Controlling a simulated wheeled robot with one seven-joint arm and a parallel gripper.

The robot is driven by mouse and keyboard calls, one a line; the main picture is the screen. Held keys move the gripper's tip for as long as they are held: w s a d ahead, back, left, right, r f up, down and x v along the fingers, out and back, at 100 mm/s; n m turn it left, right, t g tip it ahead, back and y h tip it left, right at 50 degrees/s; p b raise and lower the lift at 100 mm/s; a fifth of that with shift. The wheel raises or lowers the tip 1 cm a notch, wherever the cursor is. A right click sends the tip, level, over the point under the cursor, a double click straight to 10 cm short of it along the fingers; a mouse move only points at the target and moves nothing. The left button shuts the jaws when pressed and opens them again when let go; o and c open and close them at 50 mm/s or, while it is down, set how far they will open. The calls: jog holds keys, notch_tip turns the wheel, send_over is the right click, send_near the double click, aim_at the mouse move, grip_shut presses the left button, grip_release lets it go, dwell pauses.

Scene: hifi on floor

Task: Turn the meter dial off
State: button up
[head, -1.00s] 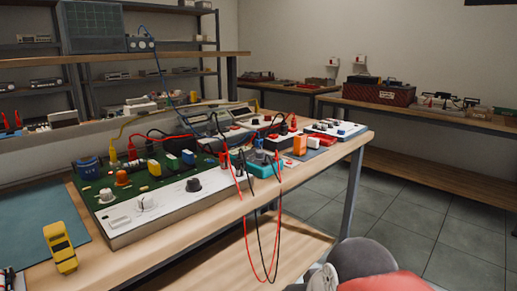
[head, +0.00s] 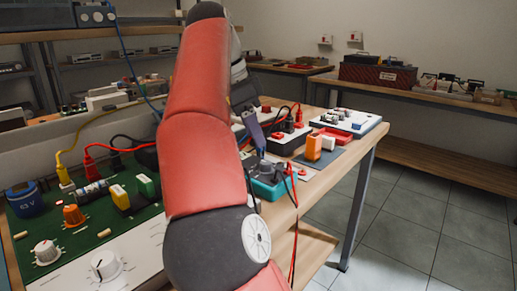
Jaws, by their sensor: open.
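The meter (head: 267,188) is a small teal box near the right front edge of the workbench. A grey dial (head: 268,168) sits on its top, and red leads run beside it. Its setting is too small to read. My gripper (head: 260,145) is open and points down just behind and slightly left of the dial, partly hidden by my red arm. I cannot tell whether a fingertip touches the dial.
A green circuit board (head: 75,235) with knobs and leads lies at the left. An orange block (head: 314,147) and a white-topped box (head: 345,122) stand right of the meter. Red leads hang over the bench edge. Tiled floor (head: 400,225) at the right is clear.

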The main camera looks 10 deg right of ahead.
aim_at(265, 162)
jog(key=b+x, duration=0.1)
jog(key=x, duration=0.1)
jog(key=b+x, duration=0.1)
jog(key=x, duration=0.1)
jog(key=b+x, duration=0.1)
jog(key=x, duration=0.2)
jog(key=shift+a+f, duration=0.15)
jog(key=shift+a, duration=0.1)
jog(key=c, duration=1)
